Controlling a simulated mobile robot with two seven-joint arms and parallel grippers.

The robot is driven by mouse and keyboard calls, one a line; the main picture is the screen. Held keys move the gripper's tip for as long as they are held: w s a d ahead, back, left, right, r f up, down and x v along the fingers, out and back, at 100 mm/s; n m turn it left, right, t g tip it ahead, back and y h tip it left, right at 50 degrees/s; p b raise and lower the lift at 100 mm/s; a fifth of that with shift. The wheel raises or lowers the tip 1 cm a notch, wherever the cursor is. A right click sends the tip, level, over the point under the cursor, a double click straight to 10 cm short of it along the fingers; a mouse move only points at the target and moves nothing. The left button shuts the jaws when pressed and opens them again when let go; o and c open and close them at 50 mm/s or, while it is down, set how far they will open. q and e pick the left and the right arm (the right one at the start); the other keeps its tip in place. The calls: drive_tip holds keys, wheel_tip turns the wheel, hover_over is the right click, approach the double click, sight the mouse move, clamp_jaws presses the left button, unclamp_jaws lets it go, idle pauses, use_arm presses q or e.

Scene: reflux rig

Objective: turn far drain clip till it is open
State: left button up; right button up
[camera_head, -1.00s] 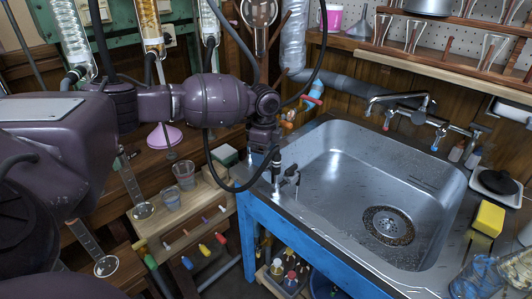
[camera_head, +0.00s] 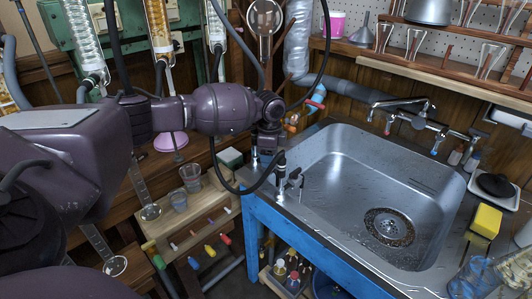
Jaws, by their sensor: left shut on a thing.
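My left arm comes in from the left, and its gripper (camera_head: 270,150) hangs at the back left corner of the sink. The gripper is shut on a small part, which seems to be the far drain clip; the wrist and a black hose hide most of it, so how far the clip is turned cannot be told. Small red and blue fittings (camera_head: 316,104) and an orange fitting (camera_head: 291,122) show just behind and right of the gripper. My right gripper is not in view.
The steel sink (camera_head: 350,185) stands on a blue frame (camera_head: 300,250). Glass columns (camera_head: 160,35) and a round flask (camera_head: 264,15) stand behind the arm. Beakers (camera_head: 190,175) stand on the wooden bench.

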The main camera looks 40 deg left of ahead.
use_arm(q)
drive_tip(key=shift+r+n+p, duration=0.25)
drive_tip(key=shift+n+p, duration=0.4)
drive_tip(key=shift+n, duration=0.45)
drive_tip(key=shift+f, duration=0.25)
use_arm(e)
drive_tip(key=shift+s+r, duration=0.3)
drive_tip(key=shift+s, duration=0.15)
use_arm(q)
drive_tip(key=o, duration=0.9)
drive_tip(key=shift+o, duration=0.2)
drive_tip(key=shift+r, duration=0.2)
wheel_tip(320, 180, up, 10)
drive_tip(key=p, duration=0.2)
drive_tip(key=shift+r, duration=0.2)
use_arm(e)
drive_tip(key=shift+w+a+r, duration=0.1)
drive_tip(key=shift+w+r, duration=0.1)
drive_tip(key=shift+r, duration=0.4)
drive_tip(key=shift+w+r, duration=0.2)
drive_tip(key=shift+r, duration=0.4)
